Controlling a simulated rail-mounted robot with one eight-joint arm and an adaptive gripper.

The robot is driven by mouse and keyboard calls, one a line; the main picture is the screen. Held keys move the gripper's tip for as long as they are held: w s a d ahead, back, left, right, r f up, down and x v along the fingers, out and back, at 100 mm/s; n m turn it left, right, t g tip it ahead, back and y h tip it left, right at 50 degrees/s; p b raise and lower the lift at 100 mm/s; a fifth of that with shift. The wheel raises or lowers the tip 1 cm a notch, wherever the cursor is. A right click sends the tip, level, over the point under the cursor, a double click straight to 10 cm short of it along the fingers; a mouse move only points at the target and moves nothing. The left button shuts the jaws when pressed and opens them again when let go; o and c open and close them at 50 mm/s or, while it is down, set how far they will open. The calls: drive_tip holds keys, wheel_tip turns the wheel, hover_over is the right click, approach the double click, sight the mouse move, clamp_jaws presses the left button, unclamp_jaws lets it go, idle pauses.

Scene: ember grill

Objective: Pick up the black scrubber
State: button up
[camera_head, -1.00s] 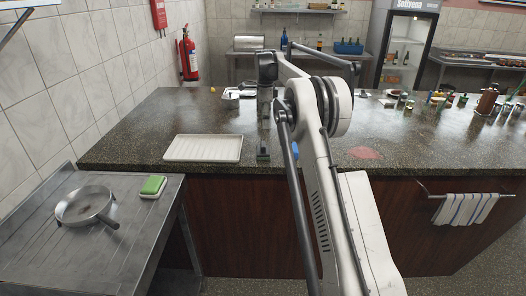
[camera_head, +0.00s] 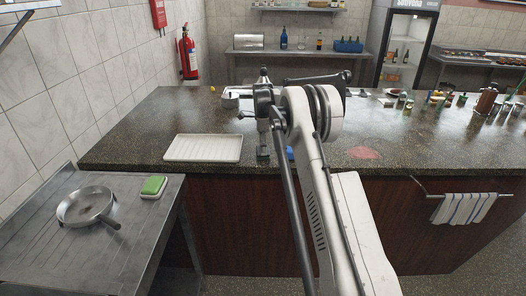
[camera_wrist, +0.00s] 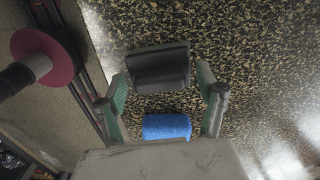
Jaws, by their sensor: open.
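The black scrubber (camera_wrist: 158,67) lies on the speckled counter in the wrist view, close to the counter's edge. In the head view it is a small dark shape (camera_head: 263,153) near the front edge, right of the white tray. My gripper (camera_wrist: 161,76) is open, with one green-padded finger on each side of the scrubber in the picture. I cannot tell whether the fingers touch it or are still above it. A blue object (camera_wrist: 166,126) lies beside the scrubber, nearer the gripper's palm in the picture.
The white tray (camera_head: 203,148) lies left of the scrubber. A lower steel table (camera_head: 60,245) at left holds a pan (camera_head: 85,205) and a green-and-white sponge (camera_head: 153,187). A striped towel (camera_head: 464,208) hangs on the counter front. Bottles and jars stand at right.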

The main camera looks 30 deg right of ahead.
drive_tip(key=shift+f, duration=0.1)
drive_tip(key=c, duration=1.3)
drive_tip(key=shift+o, duration=0.2)
drive_tip(key=shift+r, duration=0.65)
wheel_tip(320, 180, up, 3)
drive_tip(key=shift+f+b, duration=0.1)
drive_tip(key=shift+b, duration=0.3)
drive_tip(key=s+a+r, duration=0.1)
drive_tip(key=a+r, duration=0.2)
drive_tip(key=a, duration=0.2)
drive_tip(key=s+a+r+b, duration=0.1)
drive_tip(key=a+r, duration=0.3)
drive_tip(key=a, duration=0.2)
drive_tip(key=shift+s+a, duration=0.15)
drive_tip(key=shift+a, duration=0.1)
